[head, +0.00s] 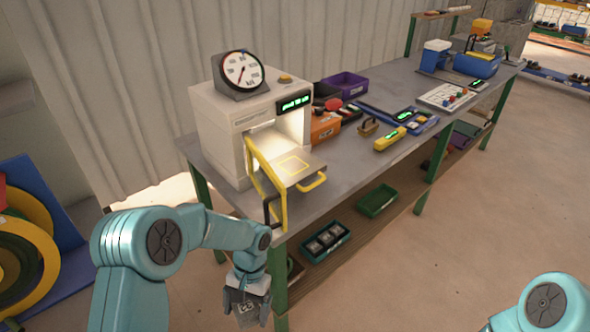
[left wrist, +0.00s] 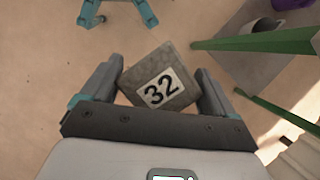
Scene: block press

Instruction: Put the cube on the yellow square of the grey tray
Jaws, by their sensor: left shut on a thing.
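A grey cube (left wrist: 160,83) with a white label reading 32 is held in my left gripper (left wrist: 162,88), which is shut on it. The cube sits turned at an angle between the two fingers. In the head view the cube (head: 245,309) and my left gripper (head: 248,305) are low at the bottom, in front of the bench's near end and below its top. The grey tray (head: 297,168) with a yellow square outline sticks out of the white press on the bench, empty. My right gripper is out of view; only part of that arm shows.
The white press (head: 222,118) has a dial on top and a yellow frame (head: 266,184) standing open beside the tray. A yellow device (head: 390,139) and an orange bin (head: 324,127) lie further along the bench. A green bench leg (head: 280,285) is close to my left gripper.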

